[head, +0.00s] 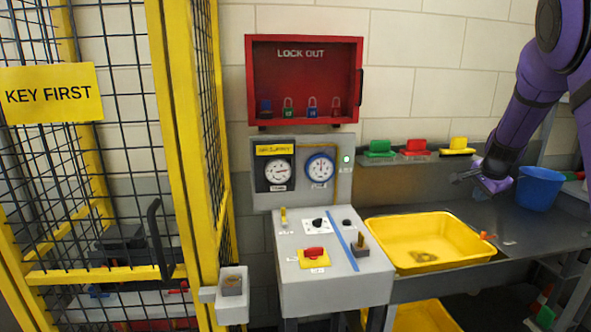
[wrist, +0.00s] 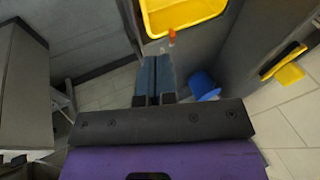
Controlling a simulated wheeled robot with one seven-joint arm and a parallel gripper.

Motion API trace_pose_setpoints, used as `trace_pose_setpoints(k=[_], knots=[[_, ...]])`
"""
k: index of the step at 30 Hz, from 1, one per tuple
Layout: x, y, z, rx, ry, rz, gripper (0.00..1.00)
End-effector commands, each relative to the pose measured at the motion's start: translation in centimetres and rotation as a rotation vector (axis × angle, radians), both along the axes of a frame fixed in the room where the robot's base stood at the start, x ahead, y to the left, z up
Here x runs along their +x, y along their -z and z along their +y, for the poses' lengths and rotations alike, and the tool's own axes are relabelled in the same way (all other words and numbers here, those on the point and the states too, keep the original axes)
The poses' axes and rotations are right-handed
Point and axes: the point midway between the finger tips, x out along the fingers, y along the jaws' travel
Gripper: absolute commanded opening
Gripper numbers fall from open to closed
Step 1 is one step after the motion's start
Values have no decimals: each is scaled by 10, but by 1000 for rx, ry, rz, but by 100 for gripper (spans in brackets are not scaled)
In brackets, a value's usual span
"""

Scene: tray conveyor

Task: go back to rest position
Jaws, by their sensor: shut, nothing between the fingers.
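My gripper (head: 468,178) is at the right in the head view, at the end of my purple arm. It is in the air above the grey bench, left of the blue bucket. In the wrist view my gripper (wrist: 155,66) shows its two fingers side by side, pressed together and empty. The yellow tray (head: 425,240) sits on the bench, lower left of the gripper and apart from it. The tray also shows at the top of the wrist view (wrist: 148,22).
A grey control box (head: 335,282) with a red switch (head: 314,252) stands left of the tray. Above it hang gauges and a red lock-out cabinet (head: 255,85). A yellow mesh cage (head: 180,150) fills the left. A blue bucket (head: 540,188) and brushes (head: 416,146) are at the right.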

Motion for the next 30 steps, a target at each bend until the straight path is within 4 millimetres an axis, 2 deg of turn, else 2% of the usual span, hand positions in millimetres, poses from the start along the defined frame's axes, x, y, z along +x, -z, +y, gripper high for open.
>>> trace_pose_setpoints(k=[1, 6, 15, 24, 30], knots=[[-11, -15, 11, 12, -39, -4, 0], [-51, -55, 49, 26, -197, -4, 0], [-134, -112, 110, -3, -492, -10, 0], [-230, -147, 161, -103, -787, -10, 0], [-297, -155, 187, -210, -973, 3, 0]])
